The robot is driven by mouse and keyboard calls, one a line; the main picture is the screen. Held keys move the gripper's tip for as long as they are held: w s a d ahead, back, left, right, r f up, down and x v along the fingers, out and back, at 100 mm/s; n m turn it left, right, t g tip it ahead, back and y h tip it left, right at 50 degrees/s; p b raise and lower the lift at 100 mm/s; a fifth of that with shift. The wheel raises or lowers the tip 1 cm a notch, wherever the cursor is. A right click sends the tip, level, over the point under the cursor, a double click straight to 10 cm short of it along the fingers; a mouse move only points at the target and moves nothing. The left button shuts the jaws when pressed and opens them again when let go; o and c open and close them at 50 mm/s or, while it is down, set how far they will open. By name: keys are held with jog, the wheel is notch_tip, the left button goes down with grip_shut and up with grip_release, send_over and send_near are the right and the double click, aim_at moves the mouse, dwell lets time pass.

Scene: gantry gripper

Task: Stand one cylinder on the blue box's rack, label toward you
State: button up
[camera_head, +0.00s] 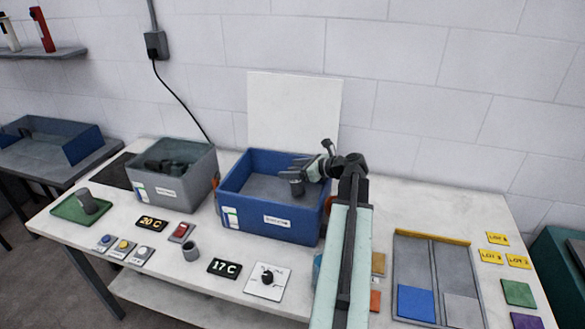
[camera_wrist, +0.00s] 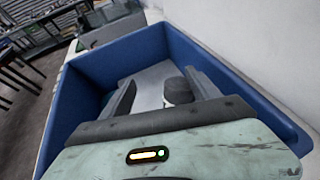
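The blue box (camera_head: 232,205) stands mid-table with a white label on its front. Its grey inside floor or rack (camera_head: 262,185) shows. A dark grey cylinder (camera_head: 297,188) is upright in the box's right part, just below my gripper (camera_head: 308,172). In the wrist view, my gripper (camera_wrist: 160,95) has its two fingers spread wide. The cylinder (camera_wrist: 178,91) shows between them, nearer the right finger, with a gap to the left one. I cannot tell whether it touches the right finger. No label on it is readable. More dark cylinders (camera_head: 165,165) lie in the grey box (camera_head: 150,190).
Another cylinder (camera_head: 88,202) leans on a green tray (camera_head: 68,208) at left. A partitioned tray (camera_head: 432,265) is at right. A wall is close behind.

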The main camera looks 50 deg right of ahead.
jog(key=p+v, duration=0.4)
jog(key=v, duration=0.8)
